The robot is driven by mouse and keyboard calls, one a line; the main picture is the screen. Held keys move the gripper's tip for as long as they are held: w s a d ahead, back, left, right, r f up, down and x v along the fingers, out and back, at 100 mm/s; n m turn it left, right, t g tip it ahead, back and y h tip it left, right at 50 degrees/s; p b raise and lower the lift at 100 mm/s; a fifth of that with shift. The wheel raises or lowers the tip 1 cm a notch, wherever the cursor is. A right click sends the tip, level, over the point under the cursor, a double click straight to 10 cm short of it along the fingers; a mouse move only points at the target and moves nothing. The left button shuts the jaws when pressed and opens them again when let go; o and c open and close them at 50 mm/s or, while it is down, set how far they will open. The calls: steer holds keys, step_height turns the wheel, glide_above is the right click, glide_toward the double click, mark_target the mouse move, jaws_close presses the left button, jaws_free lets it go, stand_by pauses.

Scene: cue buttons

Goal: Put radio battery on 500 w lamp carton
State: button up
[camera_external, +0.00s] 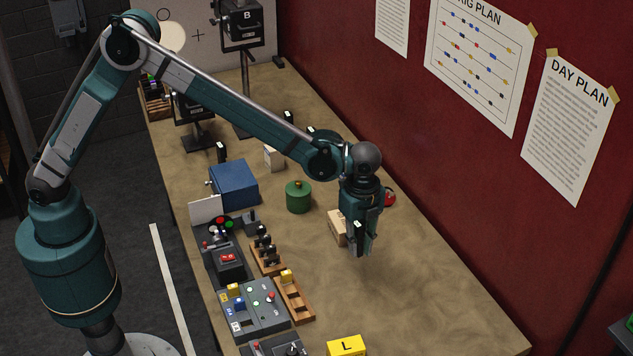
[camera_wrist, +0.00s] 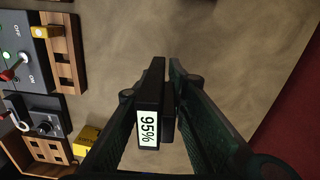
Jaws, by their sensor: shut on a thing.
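My gripper (camera_wrist: 166,88) is shut on a black radio battery (camera_wrist: 149,88) with a white "95%" label in the wrist view. In the external view my gripper (camera_external: 359,245) points down above the right-middle of the table, and the dark battery with its pale label (camera_external: 358,228) shows at the fingers. A tan carton (camera_external: 337,228) is just left of and partly behind the gripper; its print is not readable. A small pale box (camera_external: 274,157) stands farther back. I cannot tell which one is the 500 W lamp carton.
Along the table's left side are a blue box (camera_external: 234,185), control panels (camera_external: 254,308) and wooden racks (camera_external: 294,299). A green canister (camera_external: 298,197) stands mid-table, and a red object (camera_external: 389,197) by the wall. The front right tabletop is clear.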

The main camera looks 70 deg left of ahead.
steer(key=w+a+r+n+p, duration=0.1)
steer(key=w+a+r+n, duration=0.2)
steer(key=a, duration=1.3)
steer(key=w+a+r+n+p, duration=0.15)
steer(key=a+n, duration=0.35)
steer(key=a, duration=1)
steer(key=s+a+r+n+p, duration=0.1)
steer(key=s+a+n, duration=0.1)
steer(key=a, duration=0.7)
steer(key=s+a+r+n+p, duration=0.1)
steer(key=s+a+r+n, duration=0.1)
steer(key=a, duration=0.8)
steer(key=s+a+r+n+p, duration=0.1)
steer(key=s+a+r+n, duration=0.1)
steer(key=a, duration=0.8)
steer(key=s+n, duration=0.1)
steer(key=n, duration=0.1)
steer(key=shift+s+n+h, duration=0.25)
steer(key=shift+n+h, duration=0.15)
steer(key=shift+a, duration=0.1)
glide_toward(274, 157)
steer(key=shift+w+a+r, duration=0.15)
steer(key=shift+w+a, duration=0.7)
steer(key=shift+a, duration=0.15)
steer(key=shift+f+p, duration=0.35)
steer(key=shift+f, duration=1.7)
steer(key=shift+f, duration=0.25)
